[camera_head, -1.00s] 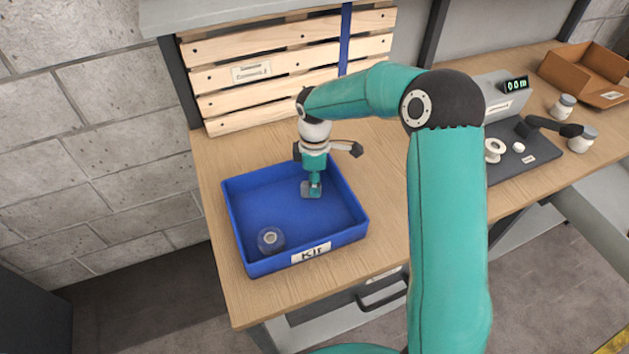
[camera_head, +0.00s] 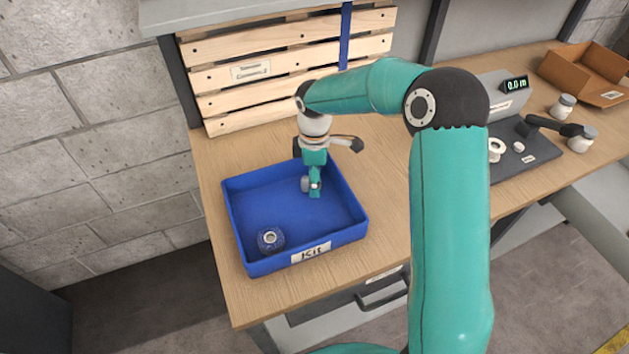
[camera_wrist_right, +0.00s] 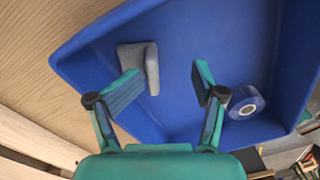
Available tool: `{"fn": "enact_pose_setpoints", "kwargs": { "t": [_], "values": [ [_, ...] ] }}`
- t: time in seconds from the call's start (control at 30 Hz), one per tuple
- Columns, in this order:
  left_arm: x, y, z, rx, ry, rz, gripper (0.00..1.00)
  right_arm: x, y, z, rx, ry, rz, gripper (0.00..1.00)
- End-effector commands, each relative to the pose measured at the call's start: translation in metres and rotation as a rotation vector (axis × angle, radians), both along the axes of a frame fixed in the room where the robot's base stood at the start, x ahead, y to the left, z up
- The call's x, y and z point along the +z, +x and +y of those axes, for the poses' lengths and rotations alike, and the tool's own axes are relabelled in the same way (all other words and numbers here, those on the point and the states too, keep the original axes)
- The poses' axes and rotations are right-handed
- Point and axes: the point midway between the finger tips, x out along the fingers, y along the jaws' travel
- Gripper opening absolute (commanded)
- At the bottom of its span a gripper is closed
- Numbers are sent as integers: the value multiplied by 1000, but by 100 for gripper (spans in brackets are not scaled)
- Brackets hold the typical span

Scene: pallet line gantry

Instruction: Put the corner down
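A grey L-shaped corner (camera_wrist_right: 151,68) lies inside the blue tray labelled Kit (camera_wrist_right: 230,30), near its back wall. In the head view, the corner (camera_head: 305,184) shows just left of my right gripper (camera_head: 314,190), which reaches down into the tray (camera_head: 345,241). My left gripper is not in view.
A roll of tape (camera_head: 270,239) lies in the tray's front left and shows beside the right finger in the wrist view (camera_wrist_right: 245,102). A slatted wood panel (camera_head: 290,60) stands behind. A scale (camera_head: 525,150), white jars (camera_head: 563,106) and a cardboard box (camera_head: 590,75) are at right.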

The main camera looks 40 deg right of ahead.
Motion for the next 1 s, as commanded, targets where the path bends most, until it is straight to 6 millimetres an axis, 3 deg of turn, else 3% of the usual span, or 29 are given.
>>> {"fn": "enact_pose_setpoints", "kwargs": {
  "t": [0.3, 0.5, 0.7, 1.0],
  "values": [
    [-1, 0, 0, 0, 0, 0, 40, 64, 4, -1, 1, 0, -7, 68],
    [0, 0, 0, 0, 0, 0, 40, 94, 4, -2, 2, -1, -4, 68],
    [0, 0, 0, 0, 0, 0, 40, 104, 4, -2, 2, 0, -1, 68],
    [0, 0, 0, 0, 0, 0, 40, 104, 4, -2, 2, 0, -1, 68]
  ]
}}
